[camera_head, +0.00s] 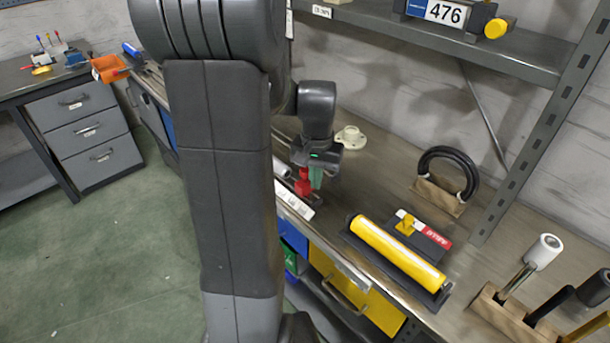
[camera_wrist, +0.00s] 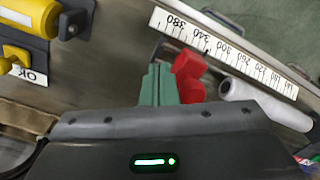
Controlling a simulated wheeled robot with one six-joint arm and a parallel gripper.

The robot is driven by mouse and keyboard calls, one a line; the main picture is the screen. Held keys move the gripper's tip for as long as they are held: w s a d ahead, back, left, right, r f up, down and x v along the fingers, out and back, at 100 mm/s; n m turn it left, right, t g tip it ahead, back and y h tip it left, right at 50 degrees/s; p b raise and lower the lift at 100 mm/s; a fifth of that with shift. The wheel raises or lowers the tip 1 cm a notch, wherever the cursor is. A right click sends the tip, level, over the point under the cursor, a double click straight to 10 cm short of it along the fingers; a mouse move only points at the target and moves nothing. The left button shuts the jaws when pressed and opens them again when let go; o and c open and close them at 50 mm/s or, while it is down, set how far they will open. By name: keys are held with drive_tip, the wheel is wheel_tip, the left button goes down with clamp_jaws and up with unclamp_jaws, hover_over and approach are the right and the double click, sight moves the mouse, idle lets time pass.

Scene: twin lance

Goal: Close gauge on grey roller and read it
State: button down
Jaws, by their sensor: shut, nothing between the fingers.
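The gauge has a white number scale (camera_head: 295,203) along the bench's front edge, and this scale (camera_wrist: 225,55) crosses the top of the wrist view. A red block (camera_head: 303,184), probably its slider, stands by the scale; it also shows in the wrist view (camera_wrist: 188,72). The pale grey roller (camera_head: 281,168) lies beyond the red block, partly behind my arm; in the wrist view the roller (camera_wrist: 265,105) lies right of the block, with a gap between. My gripper (camera_head: 317,178) is shut and empty, its green fingers (camera_wrist: 158,85) close beside the red block. I cannot tell whether they touch.
A yellow roller (camera_head: 395,250) lies in a dark holder to the right. A black ring (camera_head: 448,165) stands on a wooden block, and a pale flanged part (camera_head: 350,137) lies behind my gripper. A wooden rack (camera_head: 500,317) with handled tools is at lower right. A shelf (camera_head: 480,50) hangs above.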

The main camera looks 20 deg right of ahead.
drive_tip(key=shift+w+a, duration=0.25)
drive_tip(key=shift+w, duration=0.3)
drive_tip(key=shift+w+a, duration=0.2)
drive_tip(key=shift+w, duration=0.5)
drive_tip(key=shift+w+a+p, duration=0.25)
drive_tip(key=shift+w+a, duration=0.05)
drive_tip(key=shift+w, duration=0.3)
drive_tip(key=shift+w+a+p, duration=0.25)
drive_tip(key=shift+w, duration=0.5)
drive_tip(key=shift+w+a+p, duration=0.15)
drive_tip(key=shift+w+a, duration=0.15)
drive_tip(key=shift+w, duration=0.35)
drive_tip(key=shift+w+a+p, duration=0.15)
drive_tip(key=shift+w+a, duration=0.15)
drive_tip(key=shift+w, duration=0.4)
drive_tip(key=shift+w+a+p, duration=0.2)
drive_tip(key=shift+w+a, duration=0.1)
drive_tip(key=shift+w, duration=0.35)
drive_tip(key=shift+w+a+p, duration=0.2)
drive_tip(key=shift+w+a, duration=0.05)
drive_tip(key=shift+w, duration=0.4)
drive_tip(key=shift+w+a, duration=0.1)
drive_tip(key=shift+w, duration=0.1)
drive_tip(key=shift+s, duration=0.1)
